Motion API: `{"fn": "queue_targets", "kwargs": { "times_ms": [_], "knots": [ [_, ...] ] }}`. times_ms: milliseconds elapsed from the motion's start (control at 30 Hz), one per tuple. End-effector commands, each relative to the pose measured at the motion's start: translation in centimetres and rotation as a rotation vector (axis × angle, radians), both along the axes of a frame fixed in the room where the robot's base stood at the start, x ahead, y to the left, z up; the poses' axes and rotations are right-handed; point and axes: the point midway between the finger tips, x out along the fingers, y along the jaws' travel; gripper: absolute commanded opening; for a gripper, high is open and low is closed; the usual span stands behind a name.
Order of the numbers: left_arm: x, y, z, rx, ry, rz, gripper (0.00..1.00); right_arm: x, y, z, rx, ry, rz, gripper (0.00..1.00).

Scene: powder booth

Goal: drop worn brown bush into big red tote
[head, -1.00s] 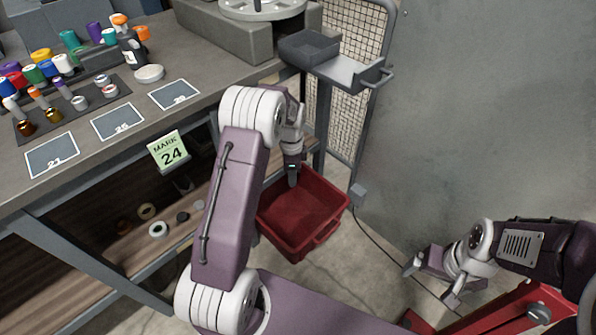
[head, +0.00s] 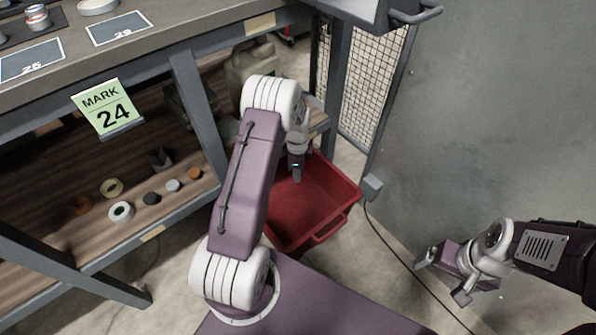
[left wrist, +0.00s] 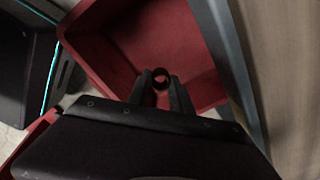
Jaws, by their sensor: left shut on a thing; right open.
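The worn brown bush (left wrist: 160,79) is a small dark brown ring, held between the two fingers of my left gripper (left wrist: 160,92) in the left wrist view. The big red tote (head: 336,226) stands on the floor, and it also shows in the left wrist view (left wrist: 112,62). In the head view my left gripper (head: 296,174) points down over the tote's opening; the bush cannot be made out there. The tote's floor looks bare where I see it; my left arm hides its left part. My right gripper (head: 441,279) is open and empty, off to the right.
The workbench (head: 190,35) is at the left, with a lower shelf (head: 60,180) holding several small rings and caps. A green "MARK 24" card (head: 108,107) hangs on its edge. A mesh panel (head: 370,95) and grey wall stand right. A cable lies on the floor.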

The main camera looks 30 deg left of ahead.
Motion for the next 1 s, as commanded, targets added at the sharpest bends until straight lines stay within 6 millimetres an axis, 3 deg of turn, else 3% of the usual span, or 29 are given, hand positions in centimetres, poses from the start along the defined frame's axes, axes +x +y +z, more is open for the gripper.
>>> {"fn": "queue_targets", "kwargs": {
  "times_ms": [33,300,600,633,700,1000],
  "knots": [
    [0.0,0.0,-1.4,0.000,0.000,0.000,0.00,0.0,0.0,-1.4,0.000,0.000,0.000,0.91],
    [0.0,0.0,-4.7,0.000,-0.001,0.000,0.00,0.0,0.0,-5.2,0.000,0.001,0.000,0.91],
    [0.0,0.0,-4.6,0.000,0.000,0.000,0.00,0.0,0.0,-5.2,0.000,0.000,0.000,0.91],
    [0.0,0.0,-4.6,0.000,0.000,0.000,0.34,0.0,0.0,-5.2,0.000,0.000,0.000,0.91],
    [0.0,0.0,-4.6,0.000,0.000,0.000,0.51,0.0,0.0,-5.2,0.000,0.000,0.000,0.91],
    [0.0,0.0,-4.6,0.000,0.000,0.000,0.51,0.0,0.0,-5.2,0.000,0.000,0.000,0.91]
  ]
}}
